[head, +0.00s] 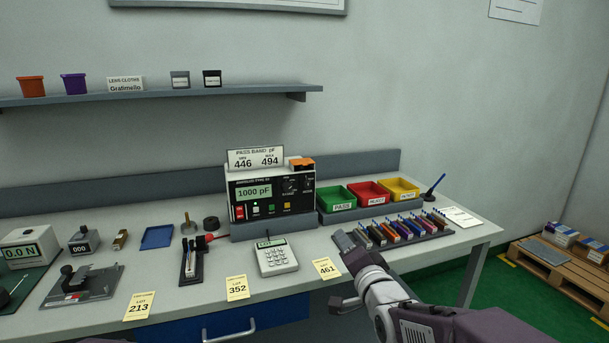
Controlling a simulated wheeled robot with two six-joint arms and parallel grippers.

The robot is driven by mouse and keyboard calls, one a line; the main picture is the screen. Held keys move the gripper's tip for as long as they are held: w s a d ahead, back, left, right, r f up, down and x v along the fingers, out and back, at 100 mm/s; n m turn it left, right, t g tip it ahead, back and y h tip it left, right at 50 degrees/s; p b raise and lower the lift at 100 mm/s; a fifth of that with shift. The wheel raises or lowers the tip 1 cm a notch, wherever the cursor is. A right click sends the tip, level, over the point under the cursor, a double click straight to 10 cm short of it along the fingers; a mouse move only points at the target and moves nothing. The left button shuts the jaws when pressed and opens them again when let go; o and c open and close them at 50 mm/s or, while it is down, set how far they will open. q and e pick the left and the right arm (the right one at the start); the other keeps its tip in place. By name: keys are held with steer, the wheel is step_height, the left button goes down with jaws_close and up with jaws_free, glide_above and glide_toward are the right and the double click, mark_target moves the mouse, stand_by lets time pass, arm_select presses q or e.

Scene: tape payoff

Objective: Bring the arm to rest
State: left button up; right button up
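My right arm comes in from the lower right, over the front edge of the bench (400,262). Its gripper (343,241) points up and left, between the calculator-like keypad device (277,257) and the rack of coloured parts (405,230). The finger area is small and partly hidden by the gripper body, so I cannot tell whether it is open or shut. No held object can be made out. My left gripper is not in view.
A meter reading 1000 pF (268,194) stands at the back, with green (336,199), red (369,194) and yellow (399,189) bins to its right. Yellow lot cards (237,288) line the front edge. A pallet (560,264) stands on the floor at right.

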steer(key=s+d+f+n+g+h, duration=0.1)
steer(key=s+d+f+g, duration=0.35)
steer(key=f, duration=0.45)
steer(key=s+d+f+n+g+h, duration=0.1)
steer(key=s+d+f+n+g, duration=0.15)
steer(key=s+f, duration=0.45)
steer(key=s+f+n+g, duration=0.5)
steer(key=s+f+g, duration=0.4)
steer(key=s, duration=0.6)
step_height(320, 180, up, 18)
steer(key=n+t+p, duration=0.1)
steer(key=p, duration=1.7)
steer(key=shift+s+d+f+h, duration=0.25)
steer(key=shift+s+d+h, duration=0.1)
steer(key=shift+d, duration=0.1)
